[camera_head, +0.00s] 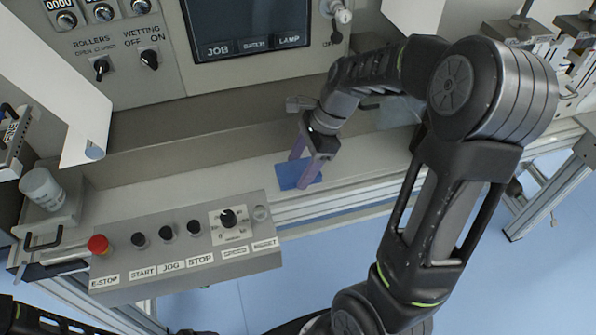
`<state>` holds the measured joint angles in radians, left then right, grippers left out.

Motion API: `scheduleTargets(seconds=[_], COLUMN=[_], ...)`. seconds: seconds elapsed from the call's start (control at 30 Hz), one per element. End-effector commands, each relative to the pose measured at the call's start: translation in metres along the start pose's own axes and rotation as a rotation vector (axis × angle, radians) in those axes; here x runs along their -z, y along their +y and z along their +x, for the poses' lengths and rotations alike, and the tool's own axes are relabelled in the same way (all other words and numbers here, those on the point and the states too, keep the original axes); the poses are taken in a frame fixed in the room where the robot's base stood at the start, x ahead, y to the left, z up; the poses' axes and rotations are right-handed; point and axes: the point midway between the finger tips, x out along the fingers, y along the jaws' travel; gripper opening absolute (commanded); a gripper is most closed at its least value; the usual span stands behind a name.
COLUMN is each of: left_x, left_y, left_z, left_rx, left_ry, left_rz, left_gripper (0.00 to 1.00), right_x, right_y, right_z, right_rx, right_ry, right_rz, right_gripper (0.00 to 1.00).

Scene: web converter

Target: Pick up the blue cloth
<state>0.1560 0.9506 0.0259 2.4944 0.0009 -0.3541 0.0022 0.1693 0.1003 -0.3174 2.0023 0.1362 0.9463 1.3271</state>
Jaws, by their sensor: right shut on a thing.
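The blue cloth (287,175) is a small flat blue piece at the grey ledge of the machine, in the middle of the head view. My right gripper (301,172) reaches down to it from above, with its arm coming in from the right. Its fingers are shut on the cloth and cover part of it. I cannot tell whether the cloth is clear of the ledge. My left gripper is out of view.
A control box (180,255) with a red E-stop button (98,244) stands left of the cloth. A screen panel (247,25) is behind. A white container (40,187) stands at the far left. Blue floor (300,285) shows in front of the ledge.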

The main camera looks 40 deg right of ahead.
Motion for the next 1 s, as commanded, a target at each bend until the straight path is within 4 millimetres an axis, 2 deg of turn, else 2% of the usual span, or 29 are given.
scheduleTargets(seconds=[0.13,0.47,0.57,0.9,1.0], left_x=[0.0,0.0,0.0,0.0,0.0], left_y=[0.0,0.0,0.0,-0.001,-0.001], left_z=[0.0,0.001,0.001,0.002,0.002], left_rx=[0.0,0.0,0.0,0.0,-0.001], left_ry=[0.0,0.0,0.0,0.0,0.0], left_rz=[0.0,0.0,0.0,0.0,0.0], left_gripper=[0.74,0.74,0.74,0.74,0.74], right_x=[0.0,-0.002,-0.006,-0.031,-0.036], right_y=[0.0,0.0,-0.001,-0.001,-0.001], right_z=[0.0,-0.005,-0.016,-0.075,-0.087], right_rx=[0.0,0.001,0.004,0.005,0.003], right_ry=[0.0,0.0,0.0,0.0,0.001], right_rz=[0.0,-0.002,-0.002,-0.002,-0.002], right_gripper=[0.24,0.24,0.24,0.24,0.24])
